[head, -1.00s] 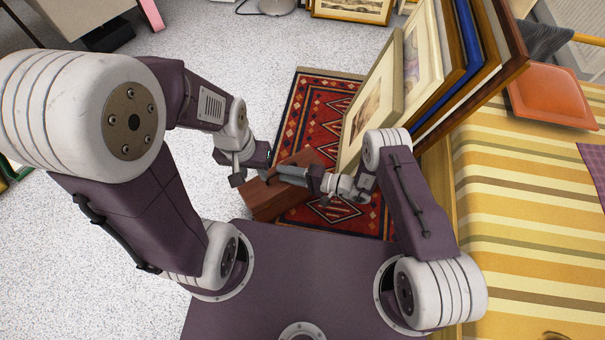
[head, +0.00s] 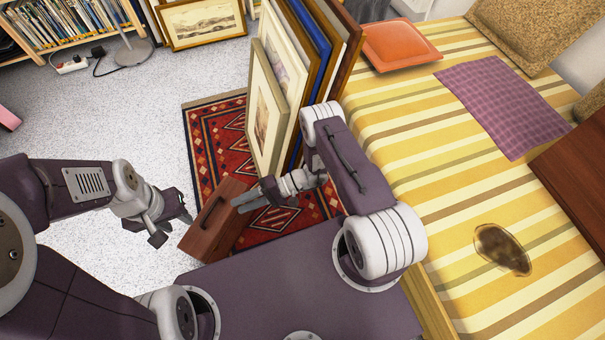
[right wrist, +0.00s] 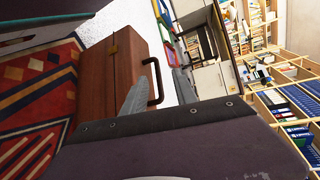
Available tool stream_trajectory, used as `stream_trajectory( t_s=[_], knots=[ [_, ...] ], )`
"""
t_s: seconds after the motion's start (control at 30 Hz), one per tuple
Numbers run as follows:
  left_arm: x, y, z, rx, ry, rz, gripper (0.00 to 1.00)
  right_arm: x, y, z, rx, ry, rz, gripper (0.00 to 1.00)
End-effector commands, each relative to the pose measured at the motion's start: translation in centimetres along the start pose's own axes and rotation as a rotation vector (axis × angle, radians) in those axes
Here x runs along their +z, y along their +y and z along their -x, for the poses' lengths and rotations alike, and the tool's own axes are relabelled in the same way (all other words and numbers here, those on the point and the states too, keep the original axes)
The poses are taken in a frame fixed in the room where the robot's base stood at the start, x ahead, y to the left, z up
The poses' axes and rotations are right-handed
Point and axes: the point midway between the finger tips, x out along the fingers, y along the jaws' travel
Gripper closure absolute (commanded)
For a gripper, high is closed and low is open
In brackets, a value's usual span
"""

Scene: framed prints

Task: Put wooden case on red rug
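The reddish-brown wooden case (head: 222,222) stands at the near left edge of the patterned red rug (head: 203,130) in the head view, overlapping it in the picture; how much rests on the rug is hidden. Its dark handle shows on top. My left gripper (head: 172,220) is open and empty, just left of the case. My right gripper (head: 246,202) is over the case's right side. In the right wrist view, the case (right wrist: 100,85) lies beside the rug (right wrist: 35,85), and my right gripper's fingers (right wrist: 158,92) are apart, with the handle appearing between them, not visibly gripped.
Framed prints (head: 266,105) lean upright on the rug against the bed (head: 400,130), close behind my right arm. A framed print (head: 203,22), lamp base (head: 132,50) and bookshelf (head: 60,25) stand at the back. Speckled floor (head: 110,120) at left is clear.

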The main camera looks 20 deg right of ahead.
Motion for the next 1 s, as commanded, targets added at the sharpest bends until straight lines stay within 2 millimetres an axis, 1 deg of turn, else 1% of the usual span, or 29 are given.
stream_trajectory(
  t_s=[0.03,0.07,0.1,0.17,0.2,0.27,0.3,0.37,0.4,0.5,0.6,0.73,1.0],
  knots=[
    [0.0,0.0,0.1,0.000,0.000,0.000,0.64,0.8,-1.9,0.7,0.063,-0.069,-0.010,0.66],
    [0.0,0.0,0.1,0.000,0.000,0.000,0.64,1.6,-2.8,1.2,0.116,-0.117,-0.026,0.66],
    [0.0,0.0,0.0,0.000,0.000,0.000,0.64,2.9,-3.9,2.3,0.200,-0.177,-0.048,0.66],
    [0.0,0.0,0.0,0.000,0.000,0.000,0.64,4.8,-5.2,4.3,0.344,-0.244,-0.071,0.66],
    [0.0,0.0,0.0,0.000,0.000,0.000,0.64,6.0,-6.0,5.9,0.450,-0.273,-0.078,0.66],
    [0.0,0.0,0.0,0.000,0.000,0.000,0.64,7.6,-6.9,8.8,0.617,-0.289,-0.074,0.66],
    [0.0,0.0,0.0,0.000,0.000,0.000,0.64,8.5,-7.5,10.9,0.730,-0.278,-0.063,0.66],
    [0.0,0.0,0.0,0.000,0.000,0.000,0.64,9.4,-8.3,14.2,0.893,-0.233,-0.032,0.66],
    [0.0,0.0,0.0,0.000,0.000,0.000,0.64,9.7,-8.9,16.2,0.991,-0.185,-0.004,0.66],
    [0.0,0.0,0.0,0.000,0.000,0.000,0.64,10.0,-10.3,20.6,1.173,-0.041,0.082,0.66],
    [0.0,0.0,0.0,0.000,0.000,0.000,0.64,9.9,-11.7,23.3,1.270,0.093,0.162,0.66],
    [0.0,0.0,0.0,0.000,0.000,0.000,0.64,9.7,-12.7,24.8,1.315,0.189,0.221,0.66],
    [0.0,0.0,0.0,0.000,0.000,0.000,0.64,9.6,-12.9,25.1,1.321,0.204,0.229,0.66]
  ],
)
